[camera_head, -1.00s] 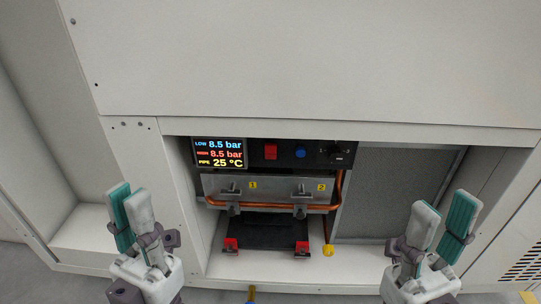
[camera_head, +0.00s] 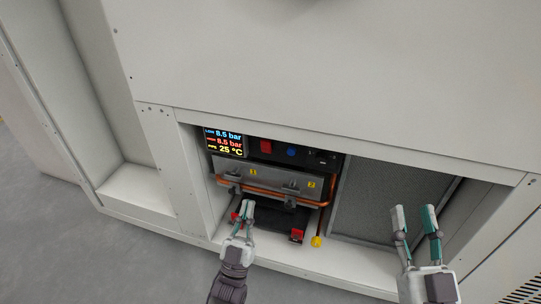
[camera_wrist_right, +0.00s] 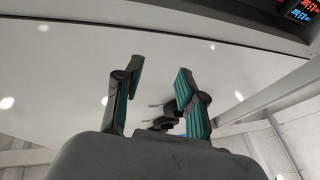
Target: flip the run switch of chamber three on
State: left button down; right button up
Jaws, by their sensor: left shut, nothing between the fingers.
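A red rocker switch (camera_head: 265,146) sits on the black control panel, right of the lit display (camera_head: 224,142). I cannot read a label on it or make out its position. A blue button (camera_head: 291,152) and a dark knob (camera_head: 322,157) are to its right. My left gripper (camera_head: 248,204) is shut and empty, in front of the lower part of the bay, below the red switch and apart from it. My right gripper (camera_head: 415,211) is open and empty in front of the grey panel; its spread fingers also show in the right wrist view (camera_wrist_right: 158,82).
Below the panel are a metal bar with yellow tags 1 and 2, copper pipe (camera_head: 275,198), red-handled parts (camera_head: 297,236) and a yellow knob (camera_head: 317,241). White cabinet walls frame the bay. A grey mesh panel (camera_head: 378,197) stands right of it.

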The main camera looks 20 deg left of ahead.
jog(key=shift+a, duration=0.1)
pick_arm(q)
jog(key=shift+w, duration=0.1)
send_near(265, 142)
notch_tip(265, 142, up, 4)
jog(key=shift+w+r+b, duration=0.1)
jog(key=shift+w+b, duration=0.95)
jog(key=shift+w, duration=1.15)
pick_arm(e)
jog(key=s+r+t+y, duration=0.2)
jog(key=s+r+t, duration=0.3)
jog(key=r, duration=0.1)
jog(key=shift+d+r, duration=0.2)
jog(key=shift+r, duration=0.05)
jog(key=shift+w, duration=0.1)
